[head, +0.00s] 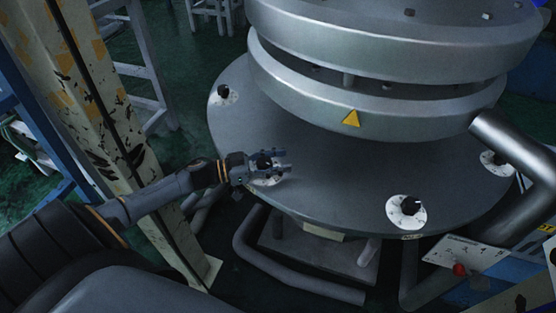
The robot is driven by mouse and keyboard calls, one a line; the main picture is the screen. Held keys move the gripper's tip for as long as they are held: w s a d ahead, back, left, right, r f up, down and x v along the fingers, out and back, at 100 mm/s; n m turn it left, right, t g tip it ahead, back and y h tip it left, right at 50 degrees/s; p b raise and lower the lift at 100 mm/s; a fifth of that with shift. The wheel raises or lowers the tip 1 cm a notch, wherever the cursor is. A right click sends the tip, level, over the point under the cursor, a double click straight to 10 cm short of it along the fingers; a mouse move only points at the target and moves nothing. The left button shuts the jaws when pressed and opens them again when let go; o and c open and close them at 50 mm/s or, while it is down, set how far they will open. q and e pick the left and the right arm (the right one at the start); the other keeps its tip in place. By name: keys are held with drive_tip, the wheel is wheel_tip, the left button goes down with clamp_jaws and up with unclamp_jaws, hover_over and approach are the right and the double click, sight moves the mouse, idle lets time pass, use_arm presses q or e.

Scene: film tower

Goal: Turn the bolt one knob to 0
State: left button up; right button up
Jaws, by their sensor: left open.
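A round grey metal flange (330,180) carries several black knobs on white dials near its rim. One dial (268,181) at the front left is partly hidden under my left gripper (283,162). The gripper is open, its fingers pointing right over this dial, and its knob is mostly covered. Whether the fingers touch the knob, I cannot tell. Another knob (407,206) stands in plain view at the front right. A third knob (222,91) is at the far left rim. The dial numbers and the bolt names are too small to read. My right gripper is not in view.
A large silver cylinder (390,60) with a yellow warning triangle (351,118) rises above the flange. A thick grey pipe (515,145) stands at the right, partly before another dial (495,158). A worn pillar (100,120) is at the left. A panel with a red button (460,269) is lower right.

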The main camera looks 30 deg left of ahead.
use_arm(q)
drive_tip(key=shift+c, duration=0.2)
drive_tip(key=c, duration=0.7)
drive_tip(key=shift+d, duration=0.1)
clamp_jaws()
